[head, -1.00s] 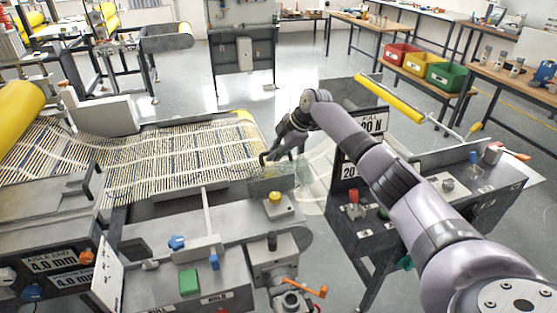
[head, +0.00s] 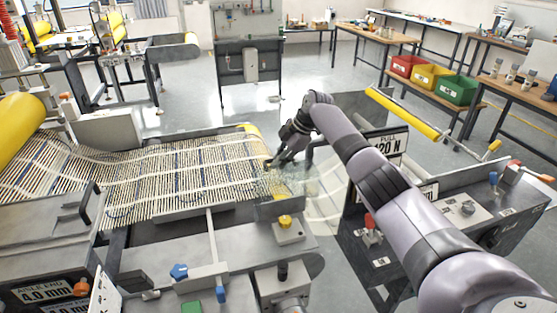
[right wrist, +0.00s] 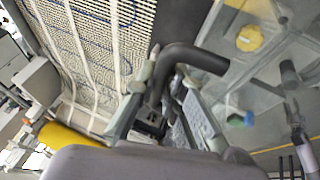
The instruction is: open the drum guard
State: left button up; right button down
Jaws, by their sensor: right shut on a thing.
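The drum guard (head: 290,184) is a clear, see-through cover at the right end of the mesh conveyor. Its exact outline is hard to make out against the mesh and floor. My right gripper (head: 272,163) is at the guard's far edge, beside the end of the mesh. In the right wrist view, a dark bent handle (right wrist: 197,57) runs between the fingers of my right gripper (right wrist: 165,75), which are shut on it. The yellow drum (head: 252,130) shows only a small part at the far corner of the belt. My left gripper is not in view.
The striped mesh (head: 140,175) covers the conveyor to the left. A yellow knob (head: 285,221) on a grey box stands in front of the guard. A dark machine cabinet (head: 378,262) with a red knob stands to the right, under my right arm. Open floor lies behind.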

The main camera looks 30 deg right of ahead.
jog(key=shift+w, duration=0.15)
jog(key=c, duration=1.9)
grip_release()
jog(key=v, duration=1.2)
jog(key=shift+d, duration=0.1)
